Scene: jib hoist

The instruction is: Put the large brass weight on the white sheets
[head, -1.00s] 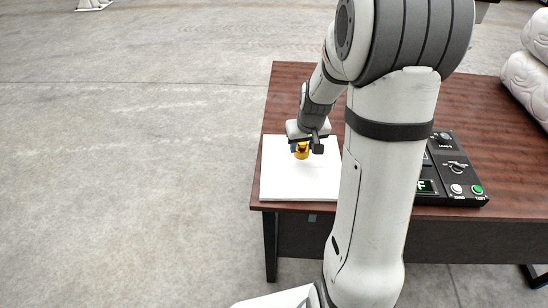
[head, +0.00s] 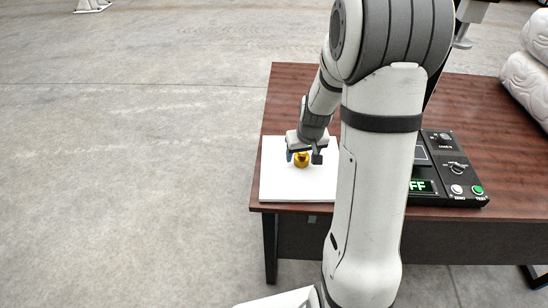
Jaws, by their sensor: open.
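The brass weight (head: 301,160) is a small golden round piece standing on the white sheets (head: 284,187) on the left part of the desk. My gripper (head: 303,155) is open, with one finger on either side of the weight's upper part. I cannot tell whether the fingers touch it. The top of the weight is partly hidden by my gripper, and part of the sheets' right side is hidden behind my arm.
A black control box (head: 452,170) with a dial, buttons and a green display stands right of my arm. White padded bundles (head: 530,75) lie at the far right. Open floor is at left.

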